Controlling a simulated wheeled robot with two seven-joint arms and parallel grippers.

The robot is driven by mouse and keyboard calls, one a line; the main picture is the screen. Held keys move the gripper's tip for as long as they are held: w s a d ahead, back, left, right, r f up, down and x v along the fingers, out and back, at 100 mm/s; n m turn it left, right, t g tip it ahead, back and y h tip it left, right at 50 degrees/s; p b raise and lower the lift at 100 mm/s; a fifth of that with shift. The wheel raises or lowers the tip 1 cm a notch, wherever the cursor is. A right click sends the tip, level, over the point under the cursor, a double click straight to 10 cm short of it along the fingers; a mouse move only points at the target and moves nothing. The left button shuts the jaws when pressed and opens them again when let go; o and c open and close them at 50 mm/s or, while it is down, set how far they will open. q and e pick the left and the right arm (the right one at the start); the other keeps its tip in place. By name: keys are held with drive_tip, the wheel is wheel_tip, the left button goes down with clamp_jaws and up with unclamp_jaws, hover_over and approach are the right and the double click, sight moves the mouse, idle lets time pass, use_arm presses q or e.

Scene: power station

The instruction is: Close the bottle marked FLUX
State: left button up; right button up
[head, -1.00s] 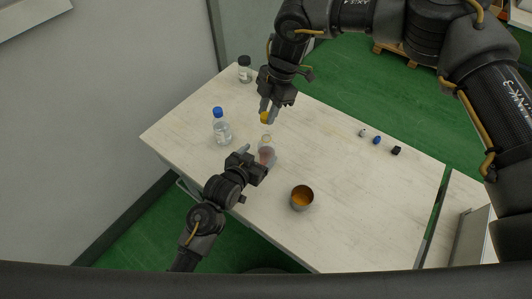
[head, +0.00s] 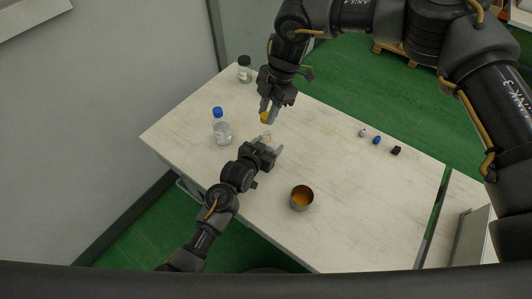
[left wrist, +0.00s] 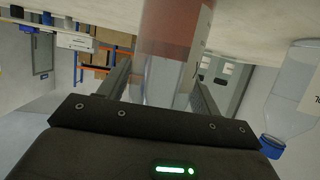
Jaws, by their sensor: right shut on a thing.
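A clear bottle with reddish contents (left wrist: 175,45) stands on the table, upside down in the left wrist view; its marking is not readable. In the head view my left gripper (head: 272,146) hides most of it, and only its uncapped top (head: 265,138) shows. My left gripper is open, with a finger on each side of the bottle and a small gap at the left finger. My right gripper (head: 267,112) is shut on a yellow cap (head: 265,118), held above and just behind the bottle's top.
A blue-capped bottle (head: 222,130) stands close on the left; a dark-capped jar (head: 244,70) is at the far corner. A metal cup with orange contents (head: 302,198) is at front right. White, blue (head: 377,140) and black caps lie at right.

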use_arm(q)
drive_tip(key=c, duration=1.1)
use_arm(e)
hover_over(263, 141)
drive_tip(key=w+d, duration=0.1)
drive_tip(key=d, duration=0.1)
drive_tip(key=shift+w+d+x, duration=0.1)
drive_tip(key=shift+w+x, duration=0.05)
drive_tip(key=shift+x, duration=0.65)
drive_tip(key=shift+w+d+x, duration=0.15)
drive_tip(key=shift+x, duration=0.7)
drive_tip(key=shift+w+d+x, duration=0.1)
drive_tip(key=shift+w+x, duration=0.1)
drive_tip(key=shift+x, duration=0.6)
drive_tip(key=shift+f, duration=0.3)
drive_tip(key=shift+f, duration=0.75)
drive_tip(key=shift+f, duration=0.55)
use_arm(q)
clamp_jaws()
use_arm(e)
drive_tip(key=shift+s+f+m+t, duration=0.1)
drive_tip(key=shift+s+m+t, duration=0.15)
drive_tip(key=shift+m, duration=0.75)
drive_tip(key=m+t, duration=0.1)
drive_tip(key=m, duration=0.3)
drive_tip(key=shift+m+y, duration=0.3)
